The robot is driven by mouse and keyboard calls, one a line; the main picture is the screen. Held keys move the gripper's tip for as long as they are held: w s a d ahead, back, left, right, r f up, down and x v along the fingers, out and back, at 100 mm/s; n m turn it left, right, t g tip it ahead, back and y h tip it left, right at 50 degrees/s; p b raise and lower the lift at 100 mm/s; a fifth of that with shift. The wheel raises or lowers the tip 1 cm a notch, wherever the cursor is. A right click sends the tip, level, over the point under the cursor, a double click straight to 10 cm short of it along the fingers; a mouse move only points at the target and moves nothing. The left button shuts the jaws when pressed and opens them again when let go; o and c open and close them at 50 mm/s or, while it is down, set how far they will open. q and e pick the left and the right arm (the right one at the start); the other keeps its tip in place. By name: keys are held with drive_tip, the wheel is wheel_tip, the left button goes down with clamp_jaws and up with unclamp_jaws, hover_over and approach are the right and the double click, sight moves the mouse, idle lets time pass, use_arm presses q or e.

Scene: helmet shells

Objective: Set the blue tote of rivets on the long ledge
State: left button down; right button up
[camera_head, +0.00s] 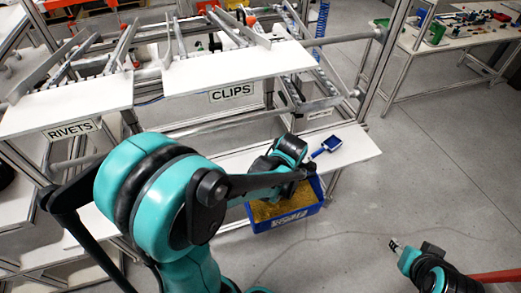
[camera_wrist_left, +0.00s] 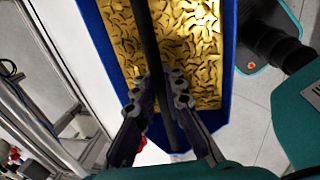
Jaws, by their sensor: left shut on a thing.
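The blue tote (camera_head: 290,222) is filled with small brass-yellow pieces. In the head view it is at the front edge of the long white ledge (camera_head: 350,150), seemingly held out over the floor; its exact height is hard to judge. My left gripper (camera_head: 298,180) reaches it from above and hides its far side. In the left wrist view, the gripper (camera_wrist_left: 166,92) is shut on the dark bar that runs over the middle of the tote (camera_wrist_left: 101,55). My right gripper (camera_head: 394,246) is apart from the tote at the lower right; its finger opening is unclear.
A blue-and-white handheld device (camera_head: 327,146) lies on the ledge just behind the tote. Above are white shelf boards labelled RIVETS (camera_head: 72,130) and CLIPS (camera_head: 230,94). A metal rack post (camera_head: 385,75) stands at the right.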

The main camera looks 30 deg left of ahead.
use_arm(q)
drive_tip(key=w+a+f, duration=0.1)
drive_tip(key=w+a, duration=1)
drive_tip(key=a, duration=0.2)
drive_tip(key=shift+w+a+f, duration=0.25)
drive_tip(key=shift+w+a, duration=0.05)
drive_tip(key=c, duration=1.6)
unclamp_jaws()
drive_tip(key=shift+f, duration=0.1)
